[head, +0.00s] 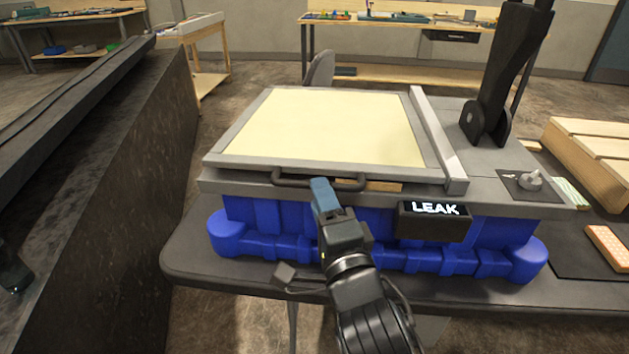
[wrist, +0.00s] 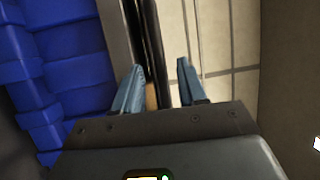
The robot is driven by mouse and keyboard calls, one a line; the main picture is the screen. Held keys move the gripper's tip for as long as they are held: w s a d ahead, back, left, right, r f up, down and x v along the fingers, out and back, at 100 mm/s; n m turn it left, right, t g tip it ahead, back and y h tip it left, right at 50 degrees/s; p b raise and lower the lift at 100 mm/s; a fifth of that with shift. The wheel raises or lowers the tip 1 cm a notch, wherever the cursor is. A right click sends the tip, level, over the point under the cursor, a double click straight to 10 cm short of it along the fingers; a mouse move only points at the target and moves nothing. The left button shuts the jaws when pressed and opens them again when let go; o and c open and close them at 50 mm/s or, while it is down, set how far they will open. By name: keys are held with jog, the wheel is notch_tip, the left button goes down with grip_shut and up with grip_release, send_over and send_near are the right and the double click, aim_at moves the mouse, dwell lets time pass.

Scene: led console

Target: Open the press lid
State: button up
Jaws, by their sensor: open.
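The press lid (head: 320,125) is a cream panel in a grey frame, lying flat on the grey press top. A dark bar handle (head: 290,180) runs along its front edge. My gripper (head: 322,190) has blue fingers and is at the middle of the handle, coming from the front. In the wrist view my gripper (wrist: 158,68) is open, with the dark handle bar (wrist: 153,45) running between the two fingers. I cannot tell whether either finger touches the bar. The head view hides part of the handle behind the fingers.
A black display (head: 433,220) reading "LEAK" hangs at the front, right of my gripper. A blue base (head: 258,222) supports the press on a dark table (head: 190,250). A black upright arm (head: 500,80) and a grey knob (head: 531,180) stand at the right.

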jog(key=shift+p+x, duration=0.3)
jog(key=shift+x, duration=1.7)
jog(key=shift+c, duration=0.3)
grip_shut()
